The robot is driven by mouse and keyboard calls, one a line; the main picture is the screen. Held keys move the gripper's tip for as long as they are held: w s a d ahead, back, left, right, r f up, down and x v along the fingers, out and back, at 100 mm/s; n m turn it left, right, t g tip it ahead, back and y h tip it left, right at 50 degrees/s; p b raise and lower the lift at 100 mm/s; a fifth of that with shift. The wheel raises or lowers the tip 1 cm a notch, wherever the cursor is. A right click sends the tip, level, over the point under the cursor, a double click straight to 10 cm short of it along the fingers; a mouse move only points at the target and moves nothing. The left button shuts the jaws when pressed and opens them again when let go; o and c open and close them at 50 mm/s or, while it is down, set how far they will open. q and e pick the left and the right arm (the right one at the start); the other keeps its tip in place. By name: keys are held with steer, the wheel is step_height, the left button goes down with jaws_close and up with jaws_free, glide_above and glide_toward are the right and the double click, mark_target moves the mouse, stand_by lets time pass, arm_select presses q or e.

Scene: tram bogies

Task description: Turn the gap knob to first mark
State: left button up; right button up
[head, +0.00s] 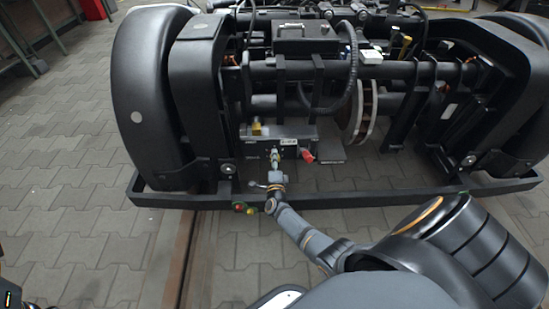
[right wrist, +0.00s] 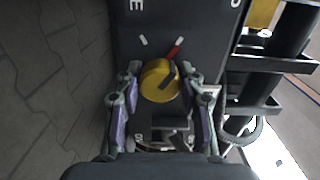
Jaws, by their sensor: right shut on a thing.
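The pointer lies at or very close to the right one of two white marks (right wrist: 144,40) above the knob. My right gripper (right wrist: 160,80) is shut on the knob, one finger on each side. In the head view my right gripper (head: 275,168) reaches the front of the bogie, where the knob is hidden. My left gripper is not in view.
The black bogie (head: 300,68) fills the top of the head view, with a low black frame bar (head: 390,198) before it. A red fitting (head: 307,155) is right of my right gripper. Black brackets (right wrist: 255,110) stand right of the panel. Paved floor (head: 75,170) is clear at left.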

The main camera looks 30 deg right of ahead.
steer(key=n+p, duration=0.1)
steer(key=n, duration=0.4)
steer(key=shift+f+n+p, duration=0.1)
steer(key=shift+n+p, duration=0.5)
steer(key=shift+n, duration=1.5)
steer(key=o, duration=1.2)
steer(key=v, duration=1.2)
steer(key=shift+s, duration=0.1)
